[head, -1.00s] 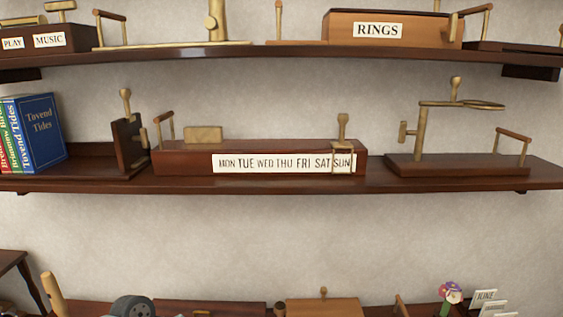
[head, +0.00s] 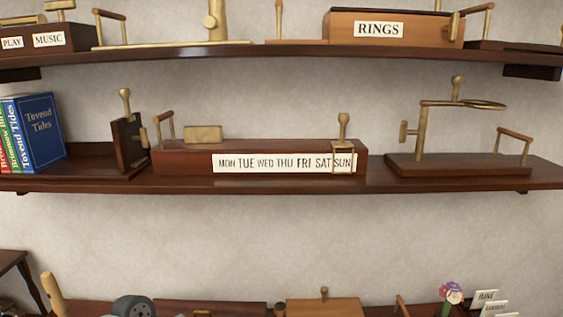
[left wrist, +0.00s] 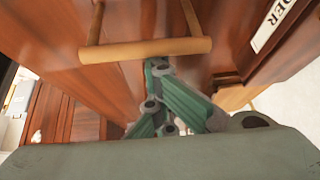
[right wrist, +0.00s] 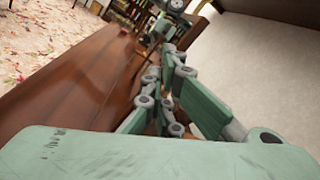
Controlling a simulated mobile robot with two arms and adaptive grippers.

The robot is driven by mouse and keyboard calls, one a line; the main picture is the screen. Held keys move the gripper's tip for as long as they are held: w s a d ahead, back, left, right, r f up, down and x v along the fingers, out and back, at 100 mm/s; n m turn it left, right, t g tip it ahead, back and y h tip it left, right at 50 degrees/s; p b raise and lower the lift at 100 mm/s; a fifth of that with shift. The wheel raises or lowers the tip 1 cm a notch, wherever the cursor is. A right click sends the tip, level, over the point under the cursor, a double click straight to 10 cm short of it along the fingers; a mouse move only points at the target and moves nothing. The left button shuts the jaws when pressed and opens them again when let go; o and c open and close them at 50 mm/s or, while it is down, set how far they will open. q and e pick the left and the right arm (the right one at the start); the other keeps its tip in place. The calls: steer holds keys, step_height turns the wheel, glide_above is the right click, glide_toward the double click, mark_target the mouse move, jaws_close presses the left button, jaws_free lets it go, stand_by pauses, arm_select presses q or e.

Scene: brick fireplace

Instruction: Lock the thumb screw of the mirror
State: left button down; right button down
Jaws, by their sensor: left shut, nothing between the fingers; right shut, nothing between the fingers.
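On the middle shelf at the right, a dark wood base (head: 460,164) carries a brass stand with a flat disc (head: 470,103), seen nearly edge-on, which looks like the mirror. A brass knob (head: 403,132) sticks out from the left of its post and looks like the thumb screw. Another brass knob (head: 457,83) stands on top. Neither gripper shows in the head view. My left gripper (left wrist: 157,72) is shut and empty, close to a wooden bar handle (left wrist: 145,48). My right gripper (right wrist: 169,52) is shut and empty beside a reddish wooden surface; the mirror is not recognisable there.
The mirror base has a bar handle (head: 514,134) at its right. A weekday box (head: 190,162) stands to its left, with bare shelf between (head: 375,178). A RINGS box (head: 345,28) sits on the shelf above. Several objects line the surface below.

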steer(key=shift+w+d+r, duration=0.1)
steer(key=shift+w+r, duration=0.1)
steer(key=shift+w, duration=0.55)
steer(key=shift+r, duration=0.1)
steer(key=d, duration=0.6)
steer(key=shift+s+r, duration=0.25)
steer(key=shift+s, duration=0.05)
stand_by(0.3)
